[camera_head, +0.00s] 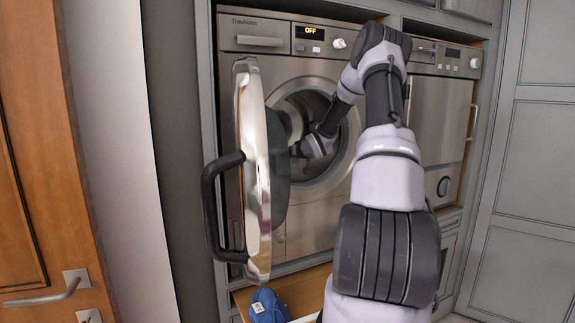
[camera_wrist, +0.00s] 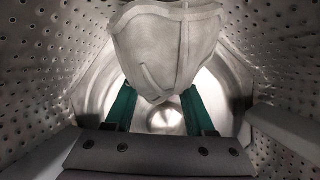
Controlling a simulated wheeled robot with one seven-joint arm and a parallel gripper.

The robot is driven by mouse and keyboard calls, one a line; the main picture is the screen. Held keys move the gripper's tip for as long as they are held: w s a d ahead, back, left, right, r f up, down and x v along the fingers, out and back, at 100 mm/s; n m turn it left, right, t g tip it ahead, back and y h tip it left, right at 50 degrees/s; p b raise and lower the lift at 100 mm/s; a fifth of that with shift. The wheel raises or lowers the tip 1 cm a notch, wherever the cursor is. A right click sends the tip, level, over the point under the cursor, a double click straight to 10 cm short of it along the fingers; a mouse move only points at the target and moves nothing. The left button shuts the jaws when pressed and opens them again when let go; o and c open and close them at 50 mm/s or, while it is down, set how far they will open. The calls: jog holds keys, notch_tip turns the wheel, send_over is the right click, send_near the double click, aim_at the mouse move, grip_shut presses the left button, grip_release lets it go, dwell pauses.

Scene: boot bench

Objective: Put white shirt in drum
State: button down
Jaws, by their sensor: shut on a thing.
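The white shirt (camera_wrist: 165,45) hangs bunched between the green fingers of my gripper (camera_wrist: 160,98), in the wrist view. My gripper is shut on it. Both are inside the washing machine's drum (camera_wrist: 50,65), whose perforated metal walls show on both sides and whose round back shows behind the shirt. In the head view my arm reaches through the round opening of the washing machine (camera_head: 310,225). The fingers and the shirt are hidden there by my wrist and the door.
The washer's round door (camera_head: 256,190) stands open on the left, its black handle (camera_head: 212,210) jutting out. A blue cloth item (camera_head: 268,306) lies below, by a wooden surface (camera_head: 303,290). A second machine (camera_head: 440,120) stands to the right, its door shut.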

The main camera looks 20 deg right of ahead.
jog(key=f, duration=0.3)
jog(key=shift+w, duration=0.25)
jog(key=shift+s+f, duration=0.1)
jog(key=shift+f, duration=0.15)
jog(key=shift+s+a+f, duration=0.1)
jog(key=shift+s+f, duration=0.1)
jog(key=shift+f, duration=0.2)
jog(key=shift+c, duration=1.3)
grip_release()
jog(key=shift+f, duration=0.15)
jog(key=shift+r, duration=0.5)
jog(key=v, duration=1.1)
jog(key=shift+s+r, duration=0.2)
jog(key=shift+r, duration=0.3)
